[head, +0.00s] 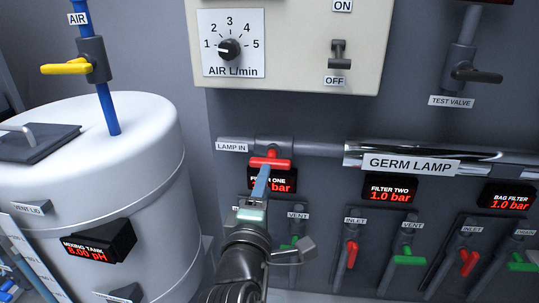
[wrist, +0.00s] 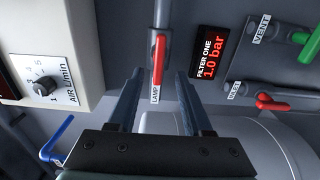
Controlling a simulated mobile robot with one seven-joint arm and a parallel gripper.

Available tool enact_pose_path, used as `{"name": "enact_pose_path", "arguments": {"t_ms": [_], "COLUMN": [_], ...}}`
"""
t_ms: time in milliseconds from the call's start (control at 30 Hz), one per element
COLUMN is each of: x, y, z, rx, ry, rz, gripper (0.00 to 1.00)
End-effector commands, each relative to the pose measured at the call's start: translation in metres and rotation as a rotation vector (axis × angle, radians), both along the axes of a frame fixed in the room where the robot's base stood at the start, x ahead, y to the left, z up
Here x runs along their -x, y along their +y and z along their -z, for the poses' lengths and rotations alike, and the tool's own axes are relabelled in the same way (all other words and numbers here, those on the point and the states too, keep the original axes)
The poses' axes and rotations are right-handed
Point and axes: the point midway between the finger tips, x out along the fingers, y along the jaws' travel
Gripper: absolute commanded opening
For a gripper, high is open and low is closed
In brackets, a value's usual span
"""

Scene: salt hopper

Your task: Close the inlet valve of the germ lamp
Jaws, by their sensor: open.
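The germ lamp is a shiny tube (head: 483,153) labelled GERM LAMP in the head view. Its inlet valve, beside the LAMP IN label, has a red handle (head: 283,162) lying along the grey pipe. The same red handle (wrist: 159,58) shows in the wrist view, also in line with the pipe. My gripper (head: 262,183) is in front of the valve and covers part of the handle's surroundings. In the wrist view my gripper (wrist: 158,78) is open, with one finger on each side of the handle's line. I cannot tell whether either finger touches it.
The filter one display (wrist: 208,58) and pipes with a red inlet handle (wrist: 271,103) and green vent handle (wrist: 310,46) are close by. The control panel (head: 300,75) hangs above. The white mixing tank (head: 150,150) stands at left.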

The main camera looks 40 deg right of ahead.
Motion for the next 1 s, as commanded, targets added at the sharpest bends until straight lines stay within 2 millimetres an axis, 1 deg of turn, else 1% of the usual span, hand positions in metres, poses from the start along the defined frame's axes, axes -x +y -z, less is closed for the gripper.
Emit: {"name": "enact_pose_path", "arguments": {"t_ms": [33,200,400,633,933,967,1000], "x": [-0.006,-0.024,-0.041,-0.050,-0.050,-0.050,-0.050], "y": [-0.008,-0.029,-0.048,-0.058,-0.059,-0.059,-0.058], "z": [-0.004,-0.004,-0.003,-0.001,0.000,-0.001,-0.001], "rx": [-0.003,-0.003,-0.003,-0.001,-0.001,-0.001,-0.001], "ry": [0.000,-0.002,-0.003,-0.003,-0.003,-0.003,-0.003], "rz": [0.003,0.001,0.000,-0.002,-0.002,-0.002,-0.002], "gripper": [0.50,0.50,0.50,0.50,0.50,0.46,0.39]}}
